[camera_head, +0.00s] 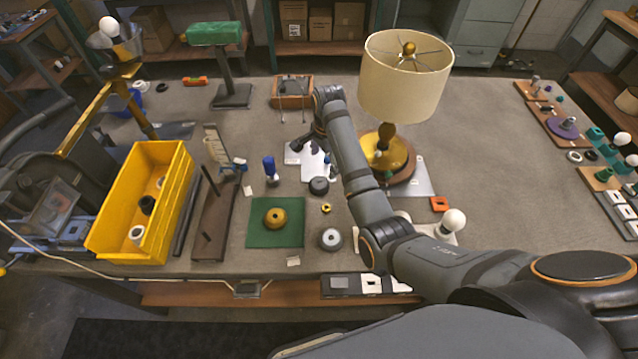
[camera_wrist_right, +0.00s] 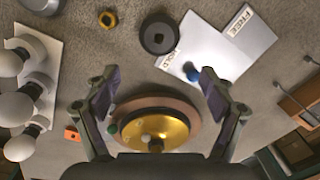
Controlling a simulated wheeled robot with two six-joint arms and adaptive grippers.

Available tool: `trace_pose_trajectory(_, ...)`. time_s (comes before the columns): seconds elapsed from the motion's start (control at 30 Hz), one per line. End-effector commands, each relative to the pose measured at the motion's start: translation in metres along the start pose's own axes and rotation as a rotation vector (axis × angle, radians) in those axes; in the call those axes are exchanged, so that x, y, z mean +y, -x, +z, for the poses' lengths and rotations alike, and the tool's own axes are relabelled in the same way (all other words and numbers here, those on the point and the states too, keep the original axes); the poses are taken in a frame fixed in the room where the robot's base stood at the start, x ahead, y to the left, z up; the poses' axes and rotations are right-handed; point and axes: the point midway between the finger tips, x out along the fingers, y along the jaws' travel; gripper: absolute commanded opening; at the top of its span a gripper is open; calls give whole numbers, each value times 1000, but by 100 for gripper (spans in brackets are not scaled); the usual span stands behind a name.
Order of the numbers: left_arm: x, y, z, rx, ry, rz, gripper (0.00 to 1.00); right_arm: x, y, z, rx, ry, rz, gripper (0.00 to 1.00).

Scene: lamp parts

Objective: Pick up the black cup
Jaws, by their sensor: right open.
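The black cup (camera_head: 319,186) is a short dark round piece on the grey table, just in front of the white cards. From above, in the right wrist view, the black cup (camera_wrist_right: 160,38) shows a round opening and lies beyond my fingertips. My right gripper (camera_wrist_right: 158,73) is open and empty, with its two fingers spread wide. In the head view my right gripper (camera_head: 312,140) hangs over the white cards, behind the cup and apart from it. My left gripper is not in view.
The shaded lamp (camera_head: 405,85) stands close right of my right arm. A small blue-topped part (camera_wrist_right: 190,72) is on the card labelled HOLD. A green mat (camera_head: 260,238) with a brass piece, a grey round part (camera_head: 330,239) and a yellow bin (camera_head: 182,205) are nearby.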

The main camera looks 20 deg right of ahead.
Motion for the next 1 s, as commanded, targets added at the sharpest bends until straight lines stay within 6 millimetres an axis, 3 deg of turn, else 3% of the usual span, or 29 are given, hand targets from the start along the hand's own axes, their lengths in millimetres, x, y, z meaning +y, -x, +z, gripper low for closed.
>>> trace_pose_trajectory(0.3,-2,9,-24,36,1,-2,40,0,-46,0,-1,0,3,83)
trace_pose_trajectory(0.53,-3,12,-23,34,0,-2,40,0,-56,0,-1,1,4,83)
trace_pose_trajectory(0.8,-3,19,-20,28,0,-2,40,-1,-98,-2,-1,1,4,83)
trace_pose_trajectory(1.0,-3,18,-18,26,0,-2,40,-1,-103,-2,0,0,1,83)
